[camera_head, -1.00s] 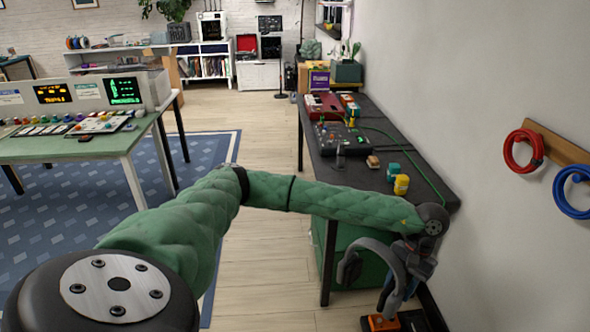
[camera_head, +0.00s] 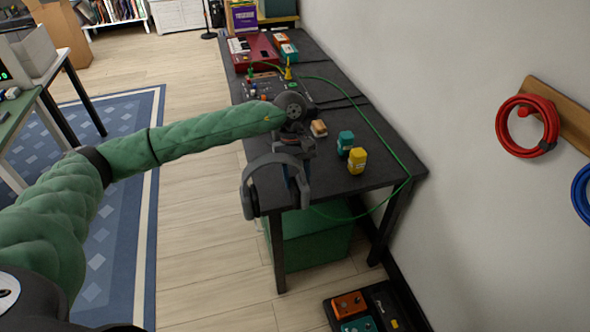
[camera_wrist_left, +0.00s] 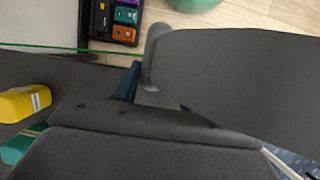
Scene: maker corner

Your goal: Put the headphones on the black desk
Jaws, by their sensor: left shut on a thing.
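The grey headphones (camera_head: 274,163) hang from my left gripper (camera_head: 297,170) at the near left edge of the black desk (camera_head: 378,173). Their band arches upward and one ear cup shows at the left, in front of the desk's edge. My left gripper is shut on them. I cannot tell whether they touch the desk top. In the left wrist view the headphones (camera_wrist_left: 240,90) fill much of the picture as large dark grey shapes, and they hide the fingertips. My right gripper is not in view.
A green cable (camera_head: 375,124) crosses the top. A pedal tray (camera_head: 372,310) lies on the floor.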

